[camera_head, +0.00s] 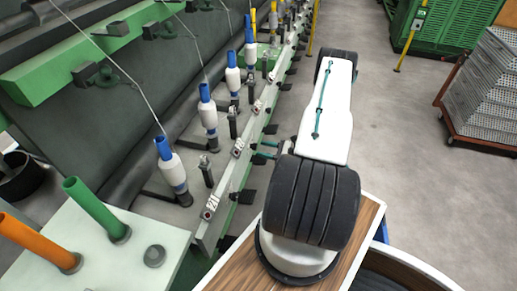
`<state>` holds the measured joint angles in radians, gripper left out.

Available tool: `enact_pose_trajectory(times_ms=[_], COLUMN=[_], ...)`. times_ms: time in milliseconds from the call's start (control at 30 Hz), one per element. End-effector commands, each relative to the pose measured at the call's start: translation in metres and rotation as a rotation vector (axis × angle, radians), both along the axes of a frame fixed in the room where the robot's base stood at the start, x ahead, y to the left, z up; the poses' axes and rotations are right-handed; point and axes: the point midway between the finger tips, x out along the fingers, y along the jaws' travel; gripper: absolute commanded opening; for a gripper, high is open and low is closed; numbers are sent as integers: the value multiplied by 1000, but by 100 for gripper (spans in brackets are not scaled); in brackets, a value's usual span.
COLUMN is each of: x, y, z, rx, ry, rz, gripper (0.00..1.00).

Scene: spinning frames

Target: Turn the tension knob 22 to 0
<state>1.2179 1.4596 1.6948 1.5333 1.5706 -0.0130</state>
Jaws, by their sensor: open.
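My gripper (264,149) is at the left of my white arm, beside the pale front rail (226,183). Its two teal fingers are apart, point left toward the rail and show nothing between them. Number plates sit along the rail: a near one (210,206), a middle one (238,147) and a farther one (257,107). Their digits are too small to read surely, so I cannot tell which position is 22. Black paddle-like parts stick out from the rail, one near (246,196) and one farther (270,129). Knob 22 and its setting cannot be made out.
White bobbins with blue tops (171,167) stand in a row behind the rail. A pale table (100,252) with green and orange tubes is at the lower left. Clear grey floor (395,140) lies right of my arm. A rack of grey trays (485,95) stands at the far right.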

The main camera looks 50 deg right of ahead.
Motion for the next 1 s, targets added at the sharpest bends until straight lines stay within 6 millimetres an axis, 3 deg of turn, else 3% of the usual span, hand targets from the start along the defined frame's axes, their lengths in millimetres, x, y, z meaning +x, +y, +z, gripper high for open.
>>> enact_pose_trajectory(times_ms=[200, 533, 700, 1000], x=[23, 27, 27, 26], y=[10, 12, 12, 12], z=[0, 0, 0, 0], rx=[0, 0, 0, -19], ry=[0, 0, 0, -8], rz=[2, 2, 2, 3], gripper=[52, 52, 8, 8])
